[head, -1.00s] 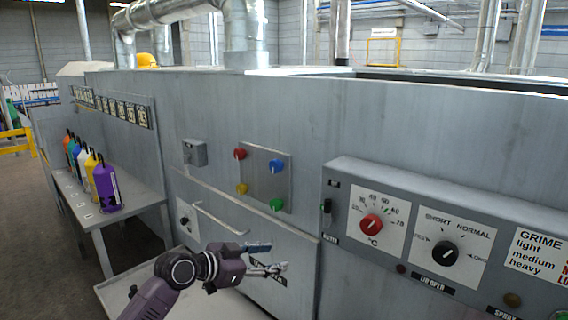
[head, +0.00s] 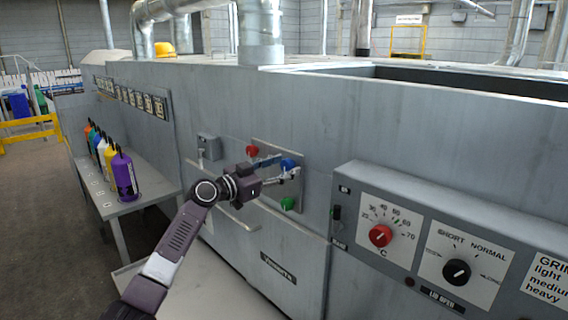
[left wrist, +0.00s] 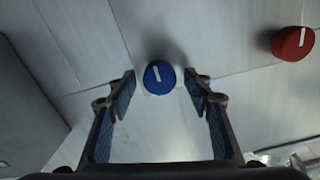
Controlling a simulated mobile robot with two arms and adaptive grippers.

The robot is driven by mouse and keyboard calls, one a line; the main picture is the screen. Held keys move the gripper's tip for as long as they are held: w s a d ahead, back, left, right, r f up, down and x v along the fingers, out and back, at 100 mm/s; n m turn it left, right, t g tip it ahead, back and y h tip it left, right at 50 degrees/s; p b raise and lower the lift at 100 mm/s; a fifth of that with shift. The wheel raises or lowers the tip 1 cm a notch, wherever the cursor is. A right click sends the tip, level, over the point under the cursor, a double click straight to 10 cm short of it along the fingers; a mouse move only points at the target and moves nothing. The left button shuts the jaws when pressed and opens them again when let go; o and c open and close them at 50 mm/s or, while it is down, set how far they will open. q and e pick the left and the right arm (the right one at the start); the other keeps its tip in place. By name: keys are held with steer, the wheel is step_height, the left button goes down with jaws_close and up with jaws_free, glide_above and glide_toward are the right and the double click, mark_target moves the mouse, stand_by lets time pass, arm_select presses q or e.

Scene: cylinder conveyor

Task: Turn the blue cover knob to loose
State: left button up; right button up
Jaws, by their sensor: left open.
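The blue cover knob (head: 289,163) is a round knob on a small square panel on the grey machine's side. In the left wrist view the blue knob (left wrist: 159,77) sits between the open fingertips, with a gap on each side; its white mark runs nearly upright, slightly tilted. My left gripper (head: 284,168) is open and empty, right at the panel, its fingers partly covering the knob in the head view. Whether the fingers reach around the knob in depth is hard to tell. My right gripper is not in view.
A red knob (head: 252,151) and a green knob (head: 287,203) are on the same panel; the yellow knob is hidden behind my gripper. A grey control box with a red dial (head: 380,236) and black dial (head: 456,271) juts out at right. Bottles stand on a table (head: 130,207) at left.

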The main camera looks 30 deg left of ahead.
arm_select(q)
steer(key=shift+w, duration=0.15)
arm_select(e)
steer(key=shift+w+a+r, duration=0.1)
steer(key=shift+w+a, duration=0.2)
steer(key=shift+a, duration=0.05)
arm_select(q)
steer(key=shift+d, duration=0.1)
steer(key=c, duration=1.2)
steer(key=shift+o, duration=0.2)
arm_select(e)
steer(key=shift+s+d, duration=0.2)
